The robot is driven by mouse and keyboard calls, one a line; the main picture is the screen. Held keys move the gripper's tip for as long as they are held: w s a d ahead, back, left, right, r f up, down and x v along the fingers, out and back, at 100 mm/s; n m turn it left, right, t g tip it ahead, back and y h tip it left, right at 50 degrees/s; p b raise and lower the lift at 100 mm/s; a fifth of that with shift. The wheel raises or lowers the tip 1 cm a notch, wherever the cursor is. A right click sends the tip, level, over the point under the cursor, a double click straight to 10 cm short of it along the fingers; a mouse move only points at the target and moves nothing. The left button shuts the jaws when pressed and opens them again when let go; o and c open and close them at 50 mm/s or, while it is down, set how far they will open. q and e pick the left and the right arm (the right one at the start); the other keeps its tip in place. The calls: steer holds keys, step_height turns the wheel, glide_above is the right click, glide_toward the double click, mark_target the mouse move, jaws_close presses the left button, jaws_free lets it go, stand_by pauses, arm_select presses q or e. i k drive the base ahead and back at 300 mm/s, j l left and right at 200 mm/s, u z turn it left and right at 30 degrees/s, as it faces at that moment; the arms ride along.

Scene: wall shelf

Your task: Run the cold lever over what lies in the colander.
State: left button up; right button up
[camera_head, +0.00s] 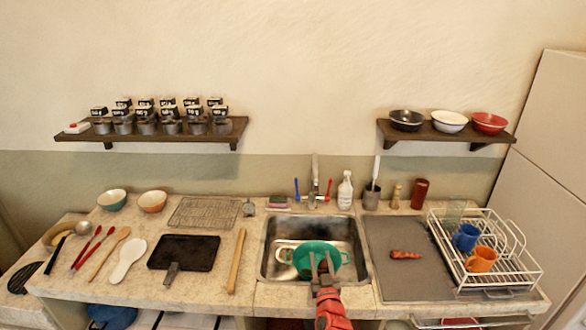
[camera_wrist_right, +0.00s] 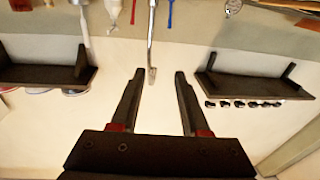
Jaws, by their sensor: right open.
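The tap (camera_head: 314,190) stands behind the sink, with a blue lever (camera_head: 297,189) on its left and a red lever (camera_head: 328,189) on its right. A green colander (camera_head: 298,256) sits in the metal sink (camera_head: 280,230); its contents cannot be made out. My right gripper (camera_head: 322,262) is open and empty, in front of the colander's middle in the head view. In the right wrist view the picture is upside down: the open fingers (camera_wrist_right: 158,74) flank the tap spout (camera_wrist_right: 151,45), and the blue lever (camera_wrist_right: 170,12) and red lever (camera_wrist_right: 133,10) show at the top. My left gripper is out of view.
A reddish-brown item (camera_head: 405,254) lies on the grey mat (camera_head: 395,280). A white dish rack (camera_head: 515,265) stands right, a rolling pin (camera_head: 237,262) left of the sink.

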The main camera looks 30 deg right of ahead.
mark_target(298, 197)
steer(key=i+l, duration=0.3)
steer(key=i, duration=0.2)
steer(key=i+l, duration=0.3)
steer(key=i, duration=0.25)
